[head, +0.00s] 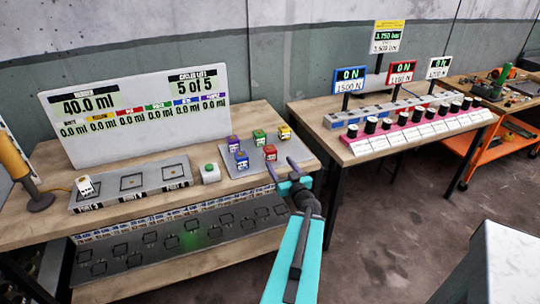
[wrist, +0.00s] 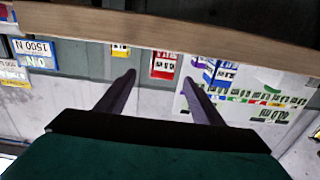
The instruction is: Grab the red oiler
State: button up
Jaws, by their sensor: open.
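The red oiler (head: 270,153) is a small block-shaped container with a white label, upright on a grey plate (head: 224,165) on the left bench. It also shows in the wrist view (wrist: 163,65), upside down, between the fingertips and beyond them. My gripper (head: 279,161) is open and empty, just in front of the red oiler, with its fingers pointing towards it. The fingers also show in the wrist view (wrist: 159,76). A gap between fingers and oiler seems to remain, but its size is hard to tell.
Near the red oiler stand blue (head: 241,159), purple (head: 233,143), green (head: 258,137) and yellow (head: 284,132) oilers. A green button box (head: 210,173) is to the left. The bench's wooden edge (wrist: 200,36) crosses the wrist view. A second bench (head: 345,152) stands to the right.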

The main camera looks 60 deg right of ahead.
aim_at(273, 155)
jog(key=shift+w+d+f+b, duration=0.2)
jog(key=shift+w+b, duration=0.2)
jog(key=shift+b, duration=1)
jog(key=shift+w+d+f+b, duration=0.1)
jog(key=shift+w+d+b, duration=0.2)
jog(key=shift+b, duration=1.1)
jog(key=b, duration=0.2)
jog(key=w+b, duration=0.1)
jog(key=b, duration=0.2)
jog(key=shift+d+r+b, duration=0.15)
jog(key=shift+d+b, duration=0.15)
jog(key=b+x, duration=0.1)
jog(key=x, duration=0.4)
jog(key=shift+w+b, duration=0.1)
jog(key=shift+b, duration=0.25)
jog(key=shift+w+d+r, duration=0.15)
jog(key=shift+w, duration=0.05)
jog(key=shift+d, duration=0.1)
jog(key=shift+b+x, duration=1.95)
jog(key=shift+x, duration=0.6)
jog(key=shift+w+r, duration=0.1)
jog(key=shift+r, duration=0.1)
jog(key=c, duration=1.2)
